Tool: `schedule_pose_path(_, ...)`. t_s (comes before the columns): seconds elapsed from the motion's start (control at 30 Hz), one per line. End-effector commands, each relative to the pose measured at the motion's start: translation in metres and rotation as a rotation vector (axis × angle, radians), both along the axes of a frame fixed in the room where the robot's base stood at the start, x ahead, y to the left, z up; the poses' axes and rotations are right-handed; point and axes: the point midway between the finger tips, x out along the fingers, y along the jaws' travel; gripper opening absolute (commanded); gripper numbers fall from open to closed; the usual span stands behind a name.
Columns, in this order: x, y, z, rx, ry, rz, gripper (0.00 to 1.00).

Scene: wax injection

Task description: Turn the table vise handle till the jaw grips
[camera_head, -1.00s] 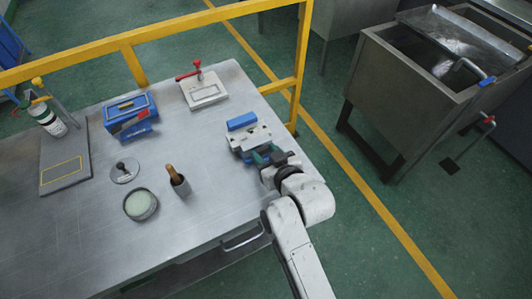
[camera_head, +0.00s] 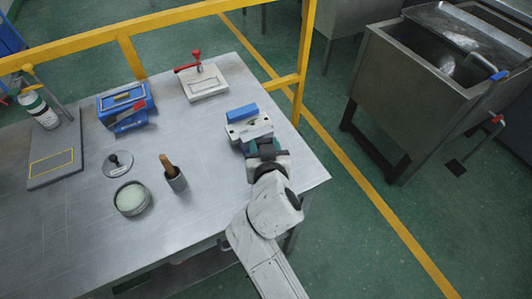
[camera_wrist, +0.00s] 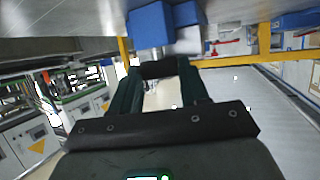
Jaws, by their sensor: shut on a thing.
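The table vise (camera_head: 240,131), grey metal with blue parts, stands near the table's right edge in the head view. A blue block (camera_head: 242,112) sits at its far side. My gripper (camera_head: 264,148) is at the vise's near end and hides most of the handle there. In the wrist view, blue vise parts (camera_wrist: 150,26) are just beyond the fingertips. My gripper (camera_wrist: 158,72) is shut on a dark bar, the vise handle (camera_wrist: 158,69), which lies across between the fingertips. Whether the jaw touches the blue block cannot be told.
The table (camera_head: 225,180) also holds a cup with a wooden-handled tool (camera_head: 175,181), a round tin (camera_head: 131,199), a blue box (camera_head: 125,107) and a red-handled clamp plate (camera_head: 203,84). A yellow rail (camera_head: 130,57) runs behind. A steel sink (camera_head: 410,105) stands right.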

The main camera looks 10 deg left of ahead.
Motion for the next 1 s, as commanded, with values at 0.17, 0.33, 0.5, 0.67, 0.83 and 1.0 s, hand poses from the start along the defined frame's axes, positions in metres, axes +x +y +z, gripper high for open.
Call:
schedule_pose_path(0.17,-0.0004,0.0031,-0.0051,0.001,-0.001,-0.084,0.14)
schedule_pose_path(0.33,-0.0005,0.0039,-0.0033,0.001,0.0,-0.144,0.14)
schedule_pose_path(0.5,-0.0006,0.0045,-0.0016,0.001,0.002,-0.177,0.14)
schedule_pose_path(0.67,-0.0007,0.0047,-0.0005,0.001,0.002,-0.186,0.14)
schedule_pose_path(0.83,-0.0007,0.0046,-0.0004,0.0,0.003,-0.186,0.14)
schedule_pose_path(1.0,-0.0007,0.0046,-0.0005,0.001,0.003,-0.186,0.48)
